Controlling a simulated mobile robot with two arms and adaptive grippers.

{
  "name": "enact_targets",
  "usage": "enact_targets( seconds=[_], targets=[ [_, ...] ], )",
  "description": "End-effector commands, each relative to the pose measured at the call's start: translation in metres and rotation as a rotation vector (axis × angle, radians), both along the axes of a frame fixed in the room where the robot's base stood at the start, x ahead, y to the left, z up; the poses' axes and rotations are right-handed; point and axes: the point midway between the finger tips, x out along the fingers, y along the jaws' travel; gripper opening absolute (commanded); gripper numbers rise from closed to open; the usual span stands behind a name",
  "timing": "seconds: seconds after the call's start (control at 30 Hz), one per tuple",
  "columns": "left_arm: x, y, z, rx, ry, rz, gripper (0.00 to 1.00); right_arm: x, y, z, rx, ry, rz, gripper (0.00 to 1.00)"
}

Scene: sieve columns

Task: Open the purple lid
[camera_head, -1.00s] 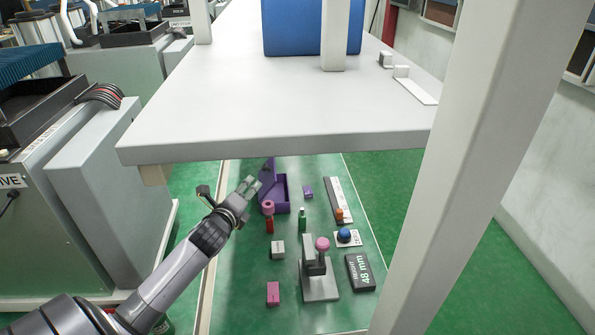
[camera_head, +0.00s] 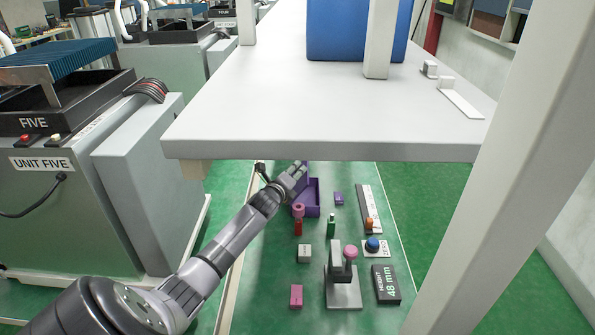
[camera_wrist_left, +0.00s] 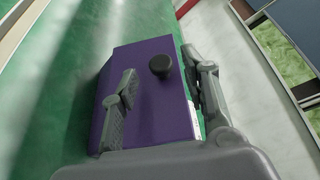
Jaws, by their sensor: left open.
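The purple box (camera_head: 313,199) stands on the green mat below the white table, its inside partly showing from above. The purple lid (camera_head: 307,177) is raised at the box's far left side, mostly hidden by my gripper. In the left wrist view the lid is a broad purple panel (camera_wrist_left: 155,105) with a round black knob (camera_wrist_left: 160,66). My left gripper (camera_head: 299,167) is open and beside the lid. In the wrist view its fingers (camera_wrist_left: 160,64) are spread: one in front of the panel, the other past its right edge. The knob shows between them; contact cannot be told.
The white tabletop (camera_head: 320,135) overhangs behind the box.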

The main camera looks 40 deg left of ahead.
Motion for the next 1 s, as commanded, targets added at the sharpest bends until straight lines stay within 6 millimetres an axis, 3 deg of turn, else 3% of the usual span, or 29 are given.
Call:
enact_targets(
  seconds=[0.3,0.77,1.0],
  targets=[
    [0.031,0.012,-0.008,-0.002,-0.001,0.0,0.42,0.0,-0.003,-0.005,-0.004,-0.001,0.0,0.51],
    [0.038,0.015,-0.009,0.0,0.0,0.0,0.42,0.0,-0.003,-0.006,-0.004,0.0,-0.001,0.51],
    [0.037,0.015,-0.009,0.0,0.0,0.0,0.27,0.0,-0.003,-0.006,-0.004,0.0,-0.001,0.51]
  ],
)
